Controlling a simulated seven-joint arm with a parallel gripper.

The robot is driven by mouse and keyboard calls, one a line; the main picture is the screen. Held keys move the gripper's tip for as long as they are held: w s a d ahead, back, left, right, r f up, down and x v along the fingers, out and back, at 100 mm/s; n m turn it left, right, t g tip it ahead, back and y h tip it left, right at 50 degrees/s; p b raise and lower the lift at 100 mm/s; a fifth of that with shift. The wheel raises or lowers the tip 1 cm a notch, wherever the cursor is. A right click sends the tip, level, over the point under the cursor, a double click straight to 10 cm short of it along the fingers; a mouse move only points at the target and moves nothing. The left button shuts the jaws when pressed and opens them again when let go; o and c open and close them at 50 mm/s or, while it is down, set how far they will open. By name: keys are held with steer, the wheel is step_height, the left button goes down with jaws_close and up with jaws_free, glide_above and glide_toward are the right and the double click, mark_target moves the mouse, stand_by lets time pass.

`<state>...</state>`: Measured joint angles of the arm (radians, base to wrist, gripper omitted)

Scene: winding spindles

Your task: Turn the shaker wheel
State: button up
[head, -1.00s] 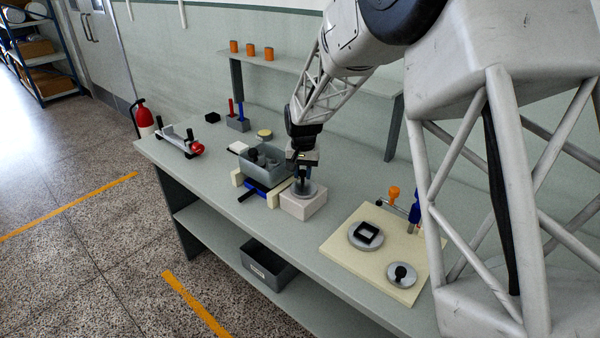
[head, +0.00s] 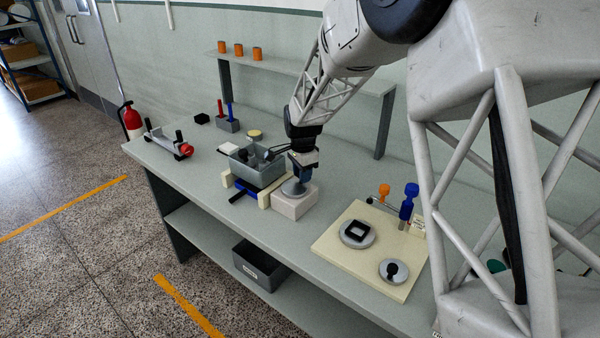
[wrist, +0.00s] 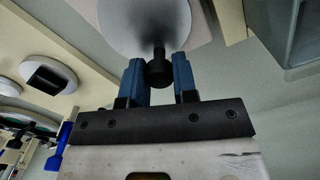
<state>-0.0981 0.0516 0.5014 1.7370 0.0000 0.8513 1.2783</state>
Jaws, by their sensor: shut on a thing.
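The shaker wheel is a grey disc (head: 293,188) on a pale pinkish block (head: 290,204), just right of a grey bin (head: 262,171). In the wrist view the disc (wrist: 140,22) is at the top, with its black knob (wrist: 158,70) standing out from it. My gripper (wrist: 159,78) is shut on the knob, with one blue finger on each side. In the head view my gripper (head: 303,178) points down over the right rear part of the disc, hiding the knob there.
The bin, with dark items inside, stands close beside the wheel, by cream blocks (head: 263,198) and a blue part. A cream board (head: 375,250) with two grey discs lies to the right. A shelf (head: 330,72) with orange cups runs behind. The left bench holds small fixtures.

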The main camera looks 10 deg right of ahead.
mark_target(305, 184)
steer(key=shift+s+d+m, duration=0.15)
steer(key=shift+s+m, duration=0.15)
steer(key=shift+m, duration=0.8)
steer(key=shift+s+d+m, duration=0.1)
steer(key=shift+s+m, duration=0.15)
steer(key=shift+m, duration=0.85)
steer(key=o, duration=0.9)
steer(key=shift+r, duration=3.9)
